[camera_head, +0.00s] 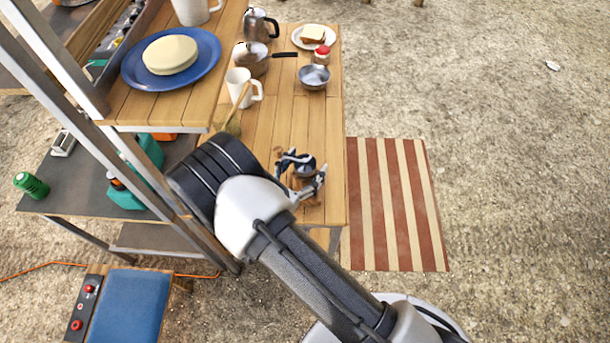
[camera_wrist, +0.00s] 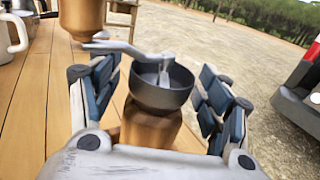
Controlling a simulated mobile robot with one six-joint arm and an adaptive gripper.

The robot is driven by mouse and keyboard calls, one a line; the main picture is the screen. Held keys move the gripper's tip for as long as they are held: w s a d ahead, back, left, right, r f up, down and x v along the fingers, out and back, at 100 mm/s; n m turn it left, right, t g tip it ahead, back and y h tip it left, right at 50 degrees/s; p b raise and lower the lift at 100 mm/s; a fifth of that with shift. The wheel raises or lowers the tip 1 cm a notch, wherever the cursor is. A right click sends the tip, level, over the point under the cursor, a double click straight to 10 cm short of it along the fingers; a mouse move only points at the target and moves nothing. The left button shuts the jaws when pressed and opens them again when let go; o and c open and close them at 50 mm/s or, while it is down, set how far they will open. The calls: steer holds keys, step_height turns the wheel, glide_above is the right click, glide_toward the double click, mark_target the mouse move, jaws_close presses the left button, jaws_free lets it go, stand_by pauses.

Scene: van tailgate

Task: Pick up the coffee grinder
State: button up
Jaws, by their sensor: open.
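The coffee grinder stands upright on the wooden table. In the wrist view its dark metal bowl (camera_wrist: 160,92) sits on a brown wooden base (camera_wrist: 150,128), with a grey crank across the top. In the head view the grinder (camera_head: 306,169) shows small near the table's front right corner, partly covered by my gripper (camera_head: 303,173). My gripper is open, its blue-padded fingers (camera_wrist: 158,98) on the left and right sides of the grinder. A gap shows between the bowl and the right finger; whether the left finger touches the base I cannot tell.
The wooden table (camera_head: 262,128) also carries a white mug (camera_head: 238,84), a saucepan (camera_head: 252,62), a metal bowl (camera_head: 314,76) and a plate with bread (camera_head: 314,36). A brown object (camera_wrist: 82,16) stands behind the grinder, left. A metal post (camera_head: 90,125) rises left of my arm.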

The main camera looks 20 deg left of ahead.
steer(key=c, duration=1.5)
steer(key=shift+c, duration=0.2)
steer(key=shift+r, duration=0.15)
